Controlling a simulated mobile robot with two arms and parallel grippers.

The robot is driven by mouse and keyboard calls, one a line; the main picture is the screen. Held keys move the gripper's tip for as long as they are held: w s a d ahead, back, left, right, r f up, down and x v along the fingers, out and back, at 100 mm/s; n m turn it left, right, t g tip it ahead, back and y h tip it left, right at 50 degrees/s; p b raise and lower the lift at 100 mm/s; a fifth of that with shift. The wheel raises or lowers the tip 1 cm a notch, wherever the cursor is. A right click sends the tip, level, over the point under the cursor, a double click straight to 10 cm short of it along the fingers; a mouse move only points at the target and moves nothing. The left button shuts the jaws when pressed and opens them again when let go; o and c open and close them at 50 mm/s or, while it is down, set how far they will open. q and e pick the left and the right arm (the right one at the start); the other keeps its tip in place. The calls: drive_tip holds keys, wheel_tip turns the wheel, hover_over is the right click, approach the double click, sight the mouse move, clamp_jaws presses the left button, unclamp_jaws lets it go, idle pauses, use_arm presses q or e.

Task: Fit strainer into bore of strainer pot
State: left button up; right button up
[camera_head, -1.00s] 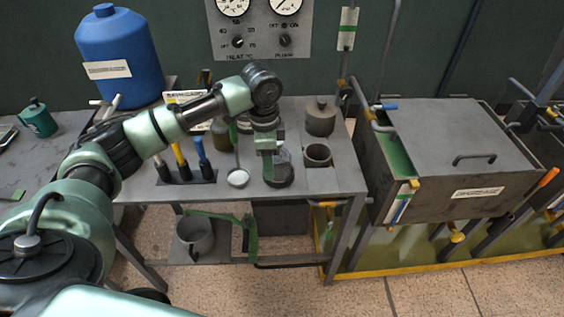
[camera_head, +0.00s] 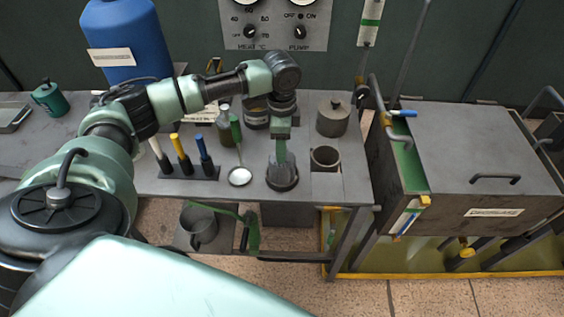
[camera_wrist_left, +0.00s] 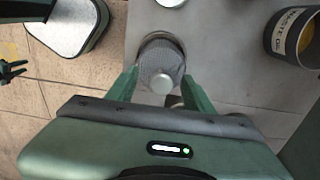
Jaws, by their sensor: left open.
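The strainer (camera_wrist_left: 162,64), a grey mesh cylinder with a round top, stands upright in the left wrist view. In the head view the strainer (camera_head: 283,177) stands on the bench at a dark round base, partly hidden by my left gripper (camera_head: 281,155). In the left wrist view my left gripper (camera_wrist_left: 160,80) is open, one finger on each side of the strainer; contact is unclear. The strainer pot (camera_head: 325,159), an open grey cylinder with an empty-looking bore, stands just right of it.
A lidded grey pot (camera_head: 333,118) stands behind the strainer pot. A bottle (camera_head: 225,125) and labelled can (camera_head: 256,113) stand behind my gripper. Left are a white dish (camera_head: 240,177) and a rack (camera_head: 188,172) of coloured handles. A large tank (camera_head: 470,150) borders the bench right.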

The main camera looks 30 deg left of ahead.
use_arm(q)
wheel_tip(320, 180, down, 2)
drive_tip(key=shift+w+f, duration=0.15)
drive_tip(key=shift+f, duration=0.25)
clamp_jaws()
use_arm(e)
drive_tip(key=shift+w+d+r, duration=0.15)
drive_tip(key=shift+w+r, duration=0.4)
drive_tip(key=shift+w, duration=0.3)
drive_tip(key=shift+s, duration=0.15)
